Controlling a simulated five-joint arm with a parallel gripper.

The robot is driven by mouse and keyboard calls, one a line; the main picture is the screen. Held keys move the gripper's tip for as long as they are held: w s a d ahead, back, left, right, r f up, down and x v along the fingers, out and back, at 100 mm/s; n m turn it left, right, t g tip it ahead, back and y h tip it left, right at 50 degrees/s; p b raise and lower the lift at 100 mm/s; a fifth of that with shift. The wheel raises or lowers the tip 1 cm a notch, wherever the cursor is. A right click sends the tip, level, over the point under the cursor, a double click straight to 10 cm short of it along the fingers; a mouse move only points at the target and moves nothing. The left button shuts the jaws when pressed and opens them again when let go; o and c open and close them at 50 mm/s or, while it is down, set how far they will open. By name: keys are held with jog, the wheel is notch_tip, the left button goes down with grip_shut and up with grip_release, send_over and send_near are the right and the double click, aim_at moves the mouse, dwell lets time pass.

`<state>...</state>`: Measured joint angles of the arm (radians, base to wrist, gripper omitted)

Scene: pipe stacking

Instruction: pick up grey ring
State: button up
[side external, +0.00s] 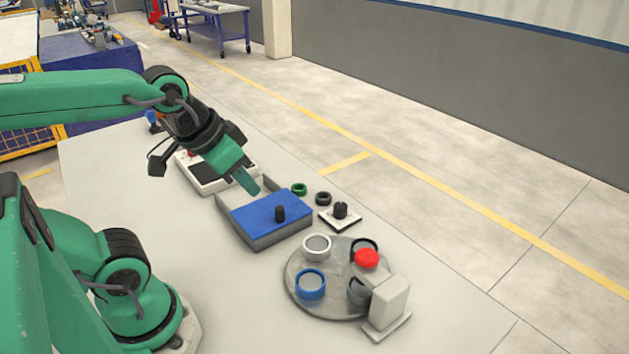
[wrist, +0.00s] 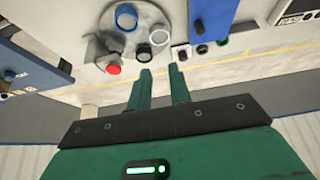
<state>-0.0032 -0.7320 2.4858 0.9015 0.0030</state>
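The grey ring (side external: 358,291) lies at the right side of a round grey tray (side external: 296,266), partly hidden behind a white upright block. My gripper (side external: 247,184) points down above the blue-topped box, well away from the ring and up and left of the tray. In the wrist view my gripper (wrist: 161,71) shows two green fingers apart with nothing between them, so it is open and empty.
The tray also bears a white ring (side external: 317,246), a blue ring (side external: 310,285), a black ring and a red knob (side external: 367,259). The white block (side external: 389,302) stands at its right edge. The blue-topped box (side external: 262,218) has a black peg. Green and black rings lie behind.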

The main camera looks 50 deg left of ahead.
jog(key=w+a+r+g, duration=0.1)
jog(key=w+a+g, duration=0.1)
jog(key=w, duration=0.6)
jog(key=g, duration=0.3)
send_over(327, 199)
notch_tip(327, 199, down, 17)
jog(key=shift+w+a+f+g, duration=0.1)
jog(key=shift+w+f+g, duration=0.1)
jog(key=shift+f+g, duration=0.15)
jog(key=shift+s+f, duration=0.1)
jog(key=shift+f, duration=3.8)
grip_shut()
